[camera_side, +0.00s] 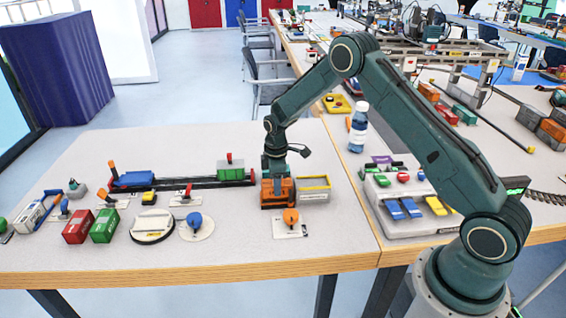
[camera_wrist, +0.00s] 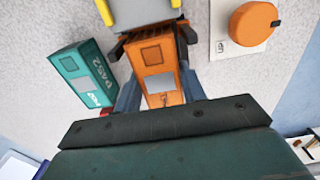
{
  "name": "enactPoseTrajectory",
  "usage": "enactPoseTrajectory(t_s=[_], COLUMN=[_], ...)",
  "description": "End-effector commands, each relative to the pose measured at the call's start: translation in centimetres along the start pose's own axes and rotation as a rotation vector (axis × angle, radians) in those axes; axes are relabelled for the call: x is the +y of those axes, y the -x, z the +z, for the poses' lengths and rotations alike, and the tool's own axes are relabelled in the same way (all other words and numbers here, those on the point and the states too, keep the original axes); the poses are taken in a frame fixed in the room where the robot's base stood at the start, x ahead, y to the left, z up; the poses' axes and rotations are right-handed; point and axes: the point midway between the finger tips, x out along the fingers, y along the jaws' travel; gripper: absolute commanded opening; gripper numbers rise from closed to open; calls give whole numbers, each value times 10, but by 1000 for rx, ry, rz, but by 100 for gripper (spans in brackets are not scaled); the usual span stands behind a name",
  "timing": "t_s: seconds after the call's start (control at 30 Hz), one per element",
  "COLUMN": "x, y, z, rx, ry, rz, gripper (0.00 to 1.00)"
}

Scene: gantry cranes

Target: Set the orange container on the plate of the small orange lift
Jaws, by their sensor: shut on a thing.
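My gripper (camera_side: 277,178) points down at the middle of the table. It is shut on the orange container (camera_wrist: 155,66), whose top shows between the two fingers (camera_wrist: 152,45) in the wrist view. In the side view the orange body (camera_side: 277,197) under my gripper stands upright at table level, with a dark lower edge. I cannot tell there where the container ends and any lift plate begins. An orange round knob (camera_side: 290,215) sits on a white card in front; it also shows in the wrist view (camera_wrist: 253,22). The card's lettering is too small to read surely.
A grey box with a yellow rim (camera_side: 313,190) stands close to the right of the orange body. A teal container (camera_wrist: 82,78) lies beside the fingers. Red (camera_side: 77,227) and green (camera_side: 104,225) containers stand at left. The front table strip is clear.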

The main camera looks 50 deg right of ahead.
Motion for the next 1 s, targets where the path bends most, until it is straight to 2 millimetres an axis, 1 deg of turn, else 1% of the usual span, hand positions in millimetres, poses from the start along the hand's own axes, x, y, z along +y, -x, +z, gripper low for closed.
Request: enactPoseTrajectory(t_s=[1.0], x=[0], y=[-8], z=[0], rx=[0], ry=[0], rz=[1], gripper=[21])
